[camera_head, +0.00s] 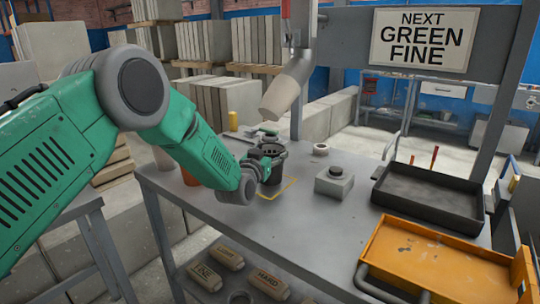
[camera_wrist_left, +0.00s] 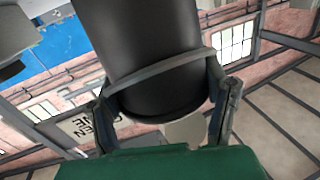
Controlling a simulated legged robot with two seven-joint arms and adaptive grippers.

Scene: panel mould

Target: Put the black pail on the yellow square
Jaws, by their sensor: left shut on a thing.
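The black pail (camera_head: 272,172) is at the far middle of the grey table, at the end of my left arm. My left gripper (camera_head: 256,168) is shut on it, and the pail fills the space between the fingers in the left wrist view (camera_wrist_left: 150,45). A thin yellow square outline (camera_head: 283,193) is on the tabletop; its front and right edges show around the pail's foot, and the rest is hidden by the pail and gripper. The pail looks upright over the square; I cannot tell whether its base touches the table. My right gripper is out of view.
A grey block with a dark knob (camera_head: 334,183) stands right of the square. A black tray (camera_head: 432,196) and an orange tray (camera_head: 437,258) are further right. A grey spout (camera_head: 287,88) hangs above. An orange cup (camera_head: 190,176) is left, partly behind my arm.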

